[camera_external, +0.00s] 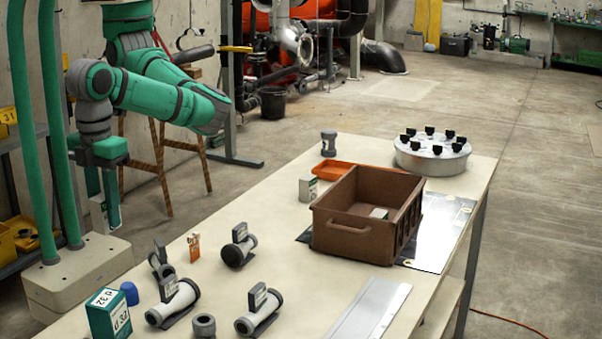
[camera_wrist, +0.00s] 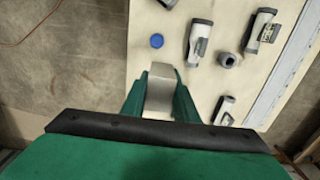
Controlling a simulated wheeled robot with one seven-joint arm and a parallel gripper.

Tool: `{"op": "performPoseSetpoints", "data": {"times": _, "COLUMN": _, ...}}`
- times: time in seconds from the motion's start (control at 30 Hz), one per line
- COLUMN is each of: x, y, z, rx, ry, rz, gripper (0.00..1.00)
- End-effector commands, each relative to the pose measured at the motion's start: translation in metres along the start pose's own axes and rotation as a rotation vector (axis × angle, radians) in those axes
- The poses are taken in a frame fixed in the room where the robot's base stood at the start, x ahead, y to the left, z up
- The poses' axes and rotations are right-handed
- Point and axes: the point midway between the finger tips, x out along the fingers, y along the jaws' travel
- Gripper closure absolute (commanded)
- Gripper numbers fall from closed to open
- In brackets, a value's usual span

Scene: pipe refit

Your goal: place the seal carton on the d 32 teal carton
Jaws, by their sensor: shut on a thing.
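The d 32 teal carton (camera_external: 110,314) stands upright at the near left end of the table, with white "d 32" labels on its top and side.
A blue cap (camera_external: 129,293) stands right beside the teal carton. Grey pipe fittings (camera_external: 173,302) and a small ring (camera_external: 204,325) lie to the right. A brown crate (camera_external: 350,227), another small carton (camera_external: 307,188) and a round flange (camera_external: 432,157) are farther back.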

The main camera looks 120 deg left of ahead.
Motion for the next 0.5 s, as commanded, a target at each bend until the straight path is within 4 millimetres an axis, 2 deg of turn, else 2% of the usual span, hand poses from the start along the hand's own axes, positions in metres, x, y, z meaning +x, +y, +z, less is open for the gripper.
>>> {"op": "performPoseSetpoints", "data": {"times": 0.03, "x": 0.005, "y": -0.004, "z": -0.008, "rx": -0.002, "ry": 0.001, "rz": 0.005, "gripper": 0.95}}
{"op": "performPoseSetpoints", "data": {"times": 0.2, "x": 0.029, "y": -0.021, "z": -0.026, "rx": -0.001, "ry": -0.001, "rz": 0.007, "gripper": 0.95}}
{"op": "performPoseSetpoints", "data": {"times": 0.5, "x": 0.059, "y": -0.041, "z": -0.046, "rx": 0.000, "ry": -0.001, "rz": 0.001, "gripper": 0.95}}
